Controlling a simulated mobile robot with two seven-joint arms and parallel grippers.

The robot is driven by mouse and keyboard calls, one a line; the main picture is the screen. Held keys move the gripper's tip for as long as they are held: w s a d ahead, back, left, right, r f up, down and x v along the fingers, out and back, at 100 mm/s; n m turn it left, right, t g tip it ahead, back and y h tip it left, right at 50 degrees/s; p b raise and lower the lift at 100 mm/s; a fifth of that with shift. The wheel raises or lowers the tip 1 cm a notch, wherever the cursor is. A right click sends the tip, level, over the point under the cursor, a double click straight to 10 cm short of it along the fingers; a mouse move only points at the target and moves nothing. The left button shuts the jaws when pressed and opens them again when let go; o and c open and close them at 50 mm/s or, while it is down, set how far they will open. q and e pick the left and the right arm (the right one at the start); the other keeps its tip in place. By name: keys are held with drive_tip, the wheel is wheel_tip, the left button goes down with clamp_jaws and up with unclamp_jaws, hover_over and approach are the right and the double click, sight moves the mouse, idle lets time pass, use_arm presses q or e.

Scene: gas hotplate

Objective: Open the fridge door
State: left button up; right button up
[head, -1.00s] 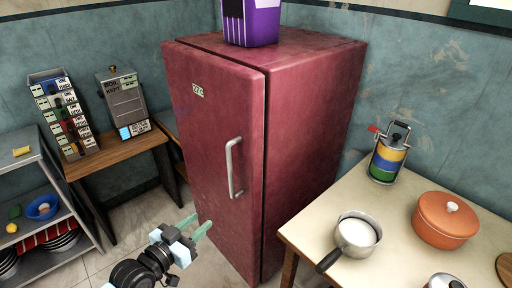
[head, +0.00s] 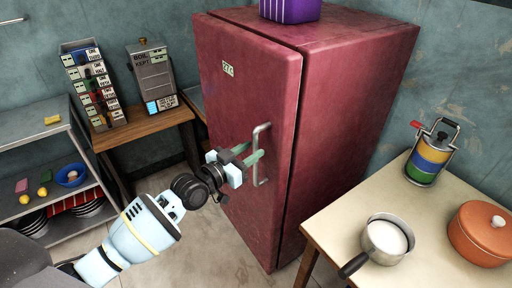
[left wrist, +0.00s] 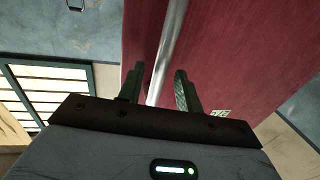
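The red fridge (head: 345,110) stands against the wall with its front door (head: 240,105) shut. A metal bar handle (head: 262,155) is upright on the door near its right edge. My left gripper (head: 252,156) is at the handle, coming from the left. In the left wrist view the gripper (left wrist: 160,88) is open, its two green fingers apart, with the handle bar (left wrist: 169,50) showing between them. I cannot tell whether either finger touches the bar. My right gripper is not in view.
A table at right holds a saucepan (head: 386,240), an orange pot (head: 482,235) and a striped canister (head: 430,155), close to the fridge's front right. A wooden table (head: 150,130) and grey shelf (head: 50,142) stand left. The floor before the door is clear.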

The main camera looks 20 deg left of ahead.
use_arm(q)
drive_tip(key=shift+x, duration=1.35)
clamp_jaws()
